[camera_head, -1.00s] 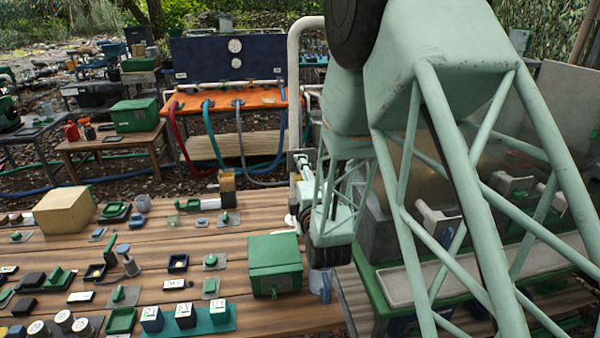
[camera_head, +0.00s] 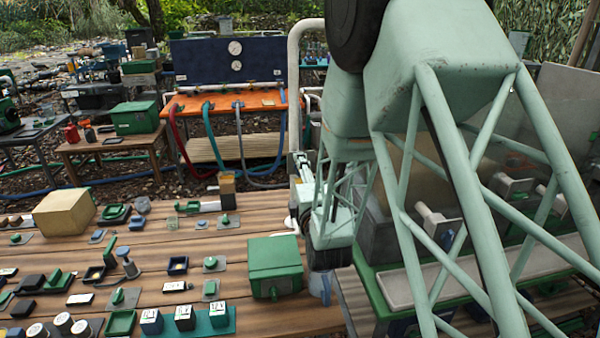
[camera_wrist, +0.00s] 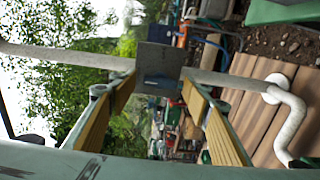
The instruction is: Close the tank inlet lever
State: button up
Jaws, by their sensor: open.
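A flat grey square plate (camera_wrist: 158,66) shows in the wrist view, in front of a white pipe (camera_wrist: 60,58). It may be the tank inlet lever or its handle, but I cannot tell for sure. My gripper (camera_wrist: 158,84) is open, with its two yellow-padded fingers on either side of the plate's image. I cannot tell whether the fingertips touch it. In the head view my gripper (camera_head: 300,165) is small and partly hidden by my arm, near the lower part of the upright white pipe (camera_head: 294,65).
The wooden table (camera_head: 200,265) holds a green box (camera_head: 275,262), a tan box (camera_head: 65,213) and several small devices. An orange bench (camera_head: 225,102) with hoses and a dark gauge panel (camera_head: 205,60) stands behind. A grey tank (camera_head: 380,235) is at right, partly behind my arm.

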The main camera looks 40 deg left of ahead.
jog(key=v, duration=1.2)
dwell(0.3)
jog(key=shift+w+r, duration=0.1)
dwell(0.5)
